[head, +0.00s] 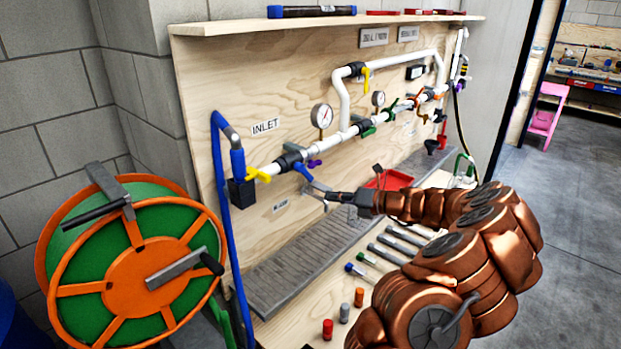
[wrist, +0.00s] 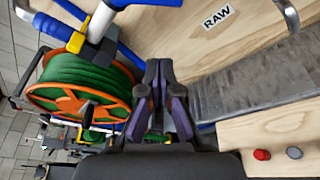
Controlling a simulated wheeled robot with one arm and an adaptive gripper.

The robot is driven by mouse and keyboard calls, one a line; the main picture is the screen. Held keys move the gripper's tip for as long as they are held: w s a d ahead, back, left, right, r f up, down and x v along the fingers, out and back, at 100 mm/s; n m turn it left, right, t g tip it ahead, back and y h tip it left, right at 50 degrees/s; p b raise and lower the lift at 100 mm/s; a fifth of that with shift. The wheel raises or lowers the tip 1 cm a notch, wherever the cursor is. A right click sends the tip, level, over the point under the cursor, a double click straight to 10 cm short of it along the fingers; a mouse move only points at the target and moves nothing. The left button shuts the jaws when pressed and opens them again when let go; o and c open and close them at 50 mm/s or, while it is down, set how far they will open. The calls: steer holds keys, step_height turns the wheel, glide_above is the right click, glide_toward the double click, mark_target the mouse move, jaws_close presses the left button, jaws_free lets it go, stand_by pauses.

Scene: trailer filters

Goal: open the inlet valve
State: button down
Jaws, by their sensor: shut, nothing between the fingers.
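The pipe under the INLET label (head: 265,126) has a yellow handle (head: 258,174) at its left end and a blue lever (head: 303,171) hanging below a black fitting (head: 290,158). Which handle is the inlet valve's I cannot tell for certain. The yellow handle (wrist: 76,42) also shows in the wrist view, upper left. My gripper (head: 314,189) is just below and right of the blue lever's lower end; contact cannot be made out. In the wrist view its purple fingers (wrist: 160,82) are shut and hold nothing.
A hose reel (head: 135,268) with green hose stands left of the bench. A blue hose (head: 222,200) runs down the panel's left side. A grey grated tray (head: 290,275), several tools and a red bin (head: 389,180) occupy the bench. Gauges and more valves line the pipe to the right.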

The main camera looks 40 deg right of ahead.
mark_target(306, 174)
steer(key=w+a+m+p, duration=0.1)
steer(key=w+p, duration=0.3)
steer(key=w, duration=0.5)
steer(key=shift+a, duration=0.3)
stand_by(0.5)
